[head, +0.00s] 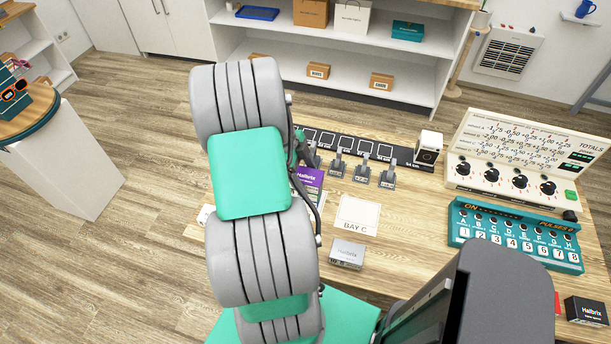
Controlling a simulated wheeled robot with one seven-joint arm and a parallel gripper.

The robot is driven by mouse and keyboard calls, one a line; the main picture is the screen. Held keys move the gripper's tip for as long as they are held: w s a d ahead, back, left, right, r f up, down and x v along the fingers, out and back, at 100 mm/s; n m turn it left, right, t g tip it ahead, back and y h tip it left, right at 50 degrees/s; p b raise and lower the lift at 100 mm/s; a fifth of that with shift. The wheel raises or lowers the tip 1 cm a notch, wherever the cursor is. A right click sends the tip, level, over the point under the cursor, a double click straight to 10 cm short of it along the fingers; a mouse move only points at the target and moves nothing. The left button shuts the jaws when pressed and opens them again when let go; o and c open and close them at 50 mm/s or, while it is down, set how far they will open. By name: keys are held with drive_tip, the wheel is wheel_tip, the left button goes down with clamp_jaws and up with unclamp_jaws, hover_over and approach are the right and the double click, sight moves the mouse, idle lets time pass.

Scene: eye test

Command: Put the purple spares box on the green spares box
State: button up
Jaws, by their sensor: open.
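The purple spares box (309,180), marked Halbrix, lies on the wooden table, just right of my arm. My arm covers its left part. I cannot make out a green spares box; my arm hides part of the table. A small green piece (298,150) shows at my arm's right edge, above the purple box, and I cannot tell what it is. My gripper is not visible.
A silver Halbrix box (347,254) stands below the BAY C card (358,215). A row of levers (362,173) and a black strip (400,158) lie behind. Right are a dial panel (515,180), a teal button panel (515,235) and a black Halbrix box (586,311).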

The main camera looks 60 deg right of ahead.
drive_tip(key=d+b+v, duration=0.1)
drive_tip(key=v, duration=1.1)
drive_tip(key=w+a+r+n+t+h, duration=0.1)
drive_tip(key=w+a+r+n+t, duration=0.15)
drive_tip(key=w+a+n, duration=0.5)
drive_tip(key=w+a+r+n+t, duration=0.2)
drive_tip(key=w+a+n, duration=0.1)
drive_tip(key=a+n, duration=0.45)
drive_tip(key=w+a+r+n+t, duration=0.1)
drive_tip(key=w+a+r+n, duration=0.15)
drive_tip(key=a+n, duration=0.55)
drive_tip(key=s+a+f+n+t+y, duration=0.1)
drive_tip(key=a+n+t, duration=0.1)
drive_tip(key=a+n, duration=0.9)
drive_tip(key=a, duration=0.4)
drive_tip(key=shift+s+n+t+y, duration=0.3)
drive_tip(key=shift+s+t, duration=0.05)
drive_tip(key=shift+a+f, duration=0.1)
drive_tip(key=shift+a, duration=0.05)
